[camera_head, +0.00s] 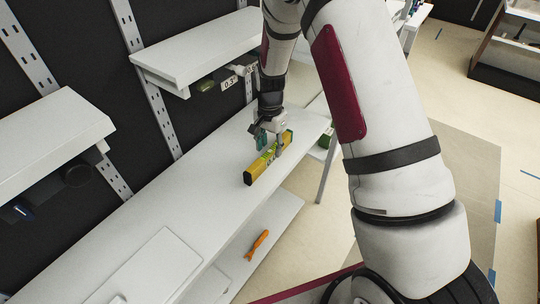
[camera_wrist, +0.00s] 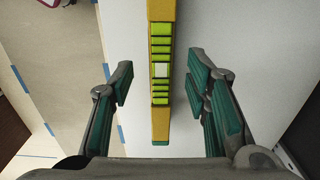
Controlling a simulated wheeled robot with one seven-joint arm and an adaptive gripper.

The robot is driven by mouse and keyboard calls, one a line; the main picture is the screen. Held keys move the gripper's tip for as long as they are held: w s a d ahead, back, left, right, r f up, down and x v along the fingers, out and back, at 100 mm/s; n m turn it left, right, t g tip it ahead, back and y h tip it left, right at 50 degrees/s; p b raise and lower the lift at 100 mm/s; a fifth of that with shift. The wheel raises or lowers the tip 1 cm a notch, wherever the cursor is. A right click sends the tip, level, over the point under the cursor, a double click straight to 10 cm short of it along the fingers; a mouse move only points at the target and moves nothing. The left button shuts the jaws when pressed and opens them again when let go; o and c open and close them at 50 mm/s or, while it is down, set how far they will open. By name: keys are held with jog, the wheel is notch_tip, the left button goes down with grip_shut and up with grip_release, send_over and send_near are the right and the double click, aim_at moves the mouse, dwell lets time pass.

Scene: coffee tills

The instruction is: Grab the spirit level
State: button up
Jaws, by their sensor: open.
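The spirit level (camera_head: 257,170) is a yellow bar with a dark end, lying on the white shelf (camera_head: 190,205) in the head view. In the wrist view the spirit level (camera_wrist: 161,70) runs upright through the middle, with green-yellow stripes and a pale patch. My gripper (camera_head: 269,142) is over its far part in the head view. In the wrist view my gripper (camera_wrist: 158,88) is open, with one teal-padded finger on each side of the level. A gap shows between the level and each finger. My gripper hides part of the level in the head view.
An orange tool (camera_head: 257,245) lies on a lower shelf (camera_head: 282,213). White upper shelves (camera_head: 200,45) jut from the dark back wall at left. A flat white panel (camera_head: 150,268) lies on the near part of the shelf. Shelf space around the level looks clear.

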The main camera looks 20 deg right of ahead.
aim_at(270, 150)
jog(key=shift+f, duration=1.55)
jog(key=shift+c, duration=0.3)
grip_shut()
jog(key=shift+w+r, duration=0.1)
